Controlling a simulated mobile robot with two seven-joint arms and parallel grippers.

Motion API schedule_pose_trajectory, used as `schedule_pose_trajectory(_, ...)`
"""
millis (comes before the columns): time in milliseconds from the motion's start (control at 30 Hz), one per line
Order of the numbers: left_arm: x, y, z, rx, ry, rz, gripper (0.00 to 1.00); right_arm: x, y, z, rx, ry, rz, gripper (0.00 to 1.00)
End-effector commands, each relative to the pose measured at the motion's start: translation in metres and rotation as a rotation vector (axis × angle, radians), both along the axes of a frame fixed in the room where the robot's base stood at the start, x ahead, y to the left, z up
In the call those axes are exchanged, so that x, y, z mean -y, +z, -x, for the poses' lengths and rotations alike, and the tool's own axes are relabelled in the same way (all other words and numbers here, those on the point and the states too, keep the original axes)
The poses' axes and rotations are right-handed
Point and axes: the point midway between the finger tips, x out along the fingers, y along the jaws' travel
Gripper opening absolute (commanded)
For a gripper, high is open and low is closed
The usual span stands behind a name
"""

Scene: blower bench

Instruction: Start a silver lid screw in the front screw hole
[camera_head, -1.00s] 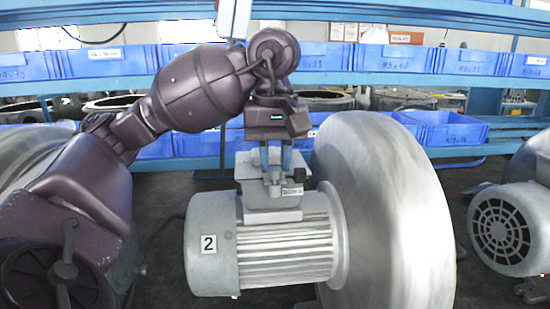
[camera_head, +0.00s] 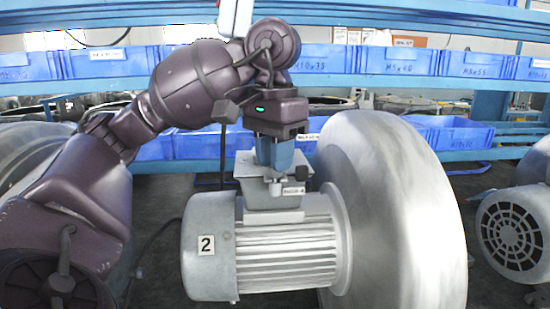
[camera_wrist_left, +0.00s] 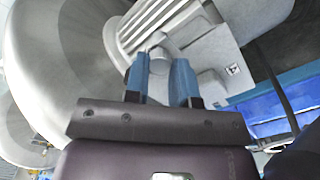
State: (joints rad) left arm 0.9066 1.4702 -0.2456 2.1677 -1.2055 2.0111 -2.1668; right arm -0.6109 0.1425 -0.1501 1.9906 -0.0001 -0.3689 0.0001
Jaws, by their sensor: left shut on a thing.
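My left gripper (camera_head: 276,178) points straight down over the grey terminal box (camera_head: 270,200) on top of motor number 2 (camera_head: 265,250). In the head view its blue fingers overlap, and a small silver piece, which looks like the lid screw (camera_head: 276,187), shows at their tips. In the left wrist view the fingers (camera_wrist_left: 160,80) stand on either side of a small grey piece, with the box (camera_wrist_left: 205,45) just beyond. The front screw hole is too small or hidden to make out, so I cannot tell whether the screw touches it. My right gripper is out of view.
The large round blower housing (camera_head: 385,220) stands close to the right of the box. A black fitting (camera_head: 302,188) sticks up at the box's right side. Another motor (camera_head: 513,230) is at the far right. Blue bins (camera_head: 400,62) line the shelves behind.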

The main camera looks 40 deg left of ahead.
Motion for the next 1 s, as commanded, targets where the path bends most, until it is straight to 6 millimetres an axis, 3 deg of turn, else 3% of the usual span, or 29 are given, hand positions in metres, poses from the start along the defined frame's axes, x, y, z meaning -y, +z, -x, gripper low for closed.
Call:
schedule_pose_trajectory(500,0.0012,-0.0005,-0.0006,0.004,-0.512,0.004,0.01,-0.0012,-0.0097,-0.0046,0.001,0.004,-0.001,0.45)
schedule_pose_trajectory(867,0.0016,-0.0001,-0.0003,0.004,-0.583,0.005,0.01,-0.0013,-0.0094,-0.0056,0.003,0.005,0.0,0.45)
schedule_pose_trajectory(900,0.0017,-0.0002,-0.0003,0.004,-0.583,0.005,0.27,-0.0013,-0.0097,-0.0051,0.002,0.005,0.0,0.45)
schedule_pose_trajectory(1000,0.0014,-0.0002,-0.0002,0.004,-0.582,0.004,0.34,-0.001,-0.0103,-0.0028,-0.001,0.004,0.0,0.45)
